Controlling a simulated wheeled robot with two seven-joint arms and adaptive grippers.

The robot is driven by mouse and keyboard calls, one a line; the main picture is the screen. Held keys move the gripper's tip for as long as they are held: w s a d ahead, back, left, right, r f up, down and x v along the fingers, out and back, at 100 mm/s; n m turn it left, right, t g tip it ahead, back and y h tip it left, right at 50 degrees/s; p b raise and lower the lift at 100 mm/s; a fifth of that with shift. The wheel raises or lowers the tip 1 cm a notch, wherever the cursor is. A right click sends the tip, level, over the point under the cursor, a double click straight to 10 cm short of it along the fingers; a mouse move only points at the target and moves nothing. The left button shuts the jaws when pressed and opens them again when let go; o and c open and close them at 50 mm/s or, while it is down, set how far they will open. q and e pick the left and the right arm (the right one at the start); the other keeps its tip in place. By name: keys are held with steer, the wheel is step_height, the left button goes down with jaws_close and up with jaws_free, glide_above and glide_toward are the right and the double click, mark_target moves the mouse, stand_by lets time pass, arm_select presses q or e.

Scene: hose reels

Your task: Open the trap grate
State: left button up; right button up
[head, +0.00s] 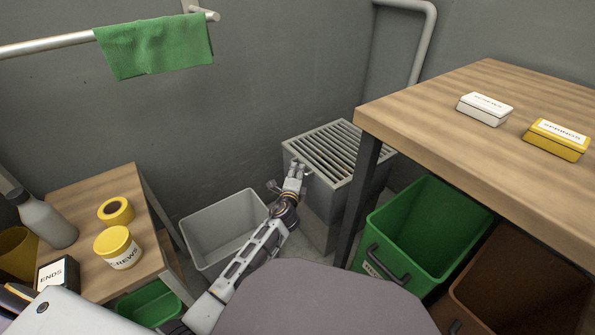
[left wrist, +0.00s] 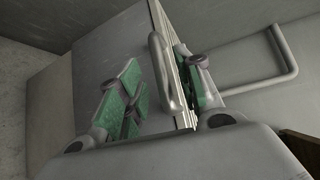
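The trap grate (head: 328,146) is a grey slatted lid lying flat on top of a grey box-shaped trap (head: 316,205) against the back wall. My left gripper (head: 295,172) is at the grate's front left edge in the head view. In the left wrist view, the green-padded fingers of my left gripper (left wrist: 165,95) stand apart. A rounded grey handle (left wrist: 162,62) rises between them, with the grate's edge (left wrist: 180,75) beside it. A gap shows between the left finger and the handle. Contact at the right finger cannot be told. My right gripper is out of view.
A grey bin (head: 215,225) stands left of the trap. A wooden table (head: 450,115) overhangs close to its right, with a green bin (head: 425,225) and a brown bin (head: 525,290) below. A low wooden shelf (head: 90,195) is at left. A pipe (head: 428,45) runs down the wall behind.

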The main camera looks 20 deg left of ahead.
mark_target(297, 169)
arm_select(q)
steer(key=shift+w+a+f+b, duration=0.15)
steer(key=shift+w+b, duration=0.15)
steer(key=shift+w, duration=0.5)
steer(key=shift+w+a+f+b, duration=0.1)
steer(key=shift+w+b, duration=0.15)
steer(key=shift+w, duration=0.55)
steer(key=c, duration=0.6)
jaws_close()
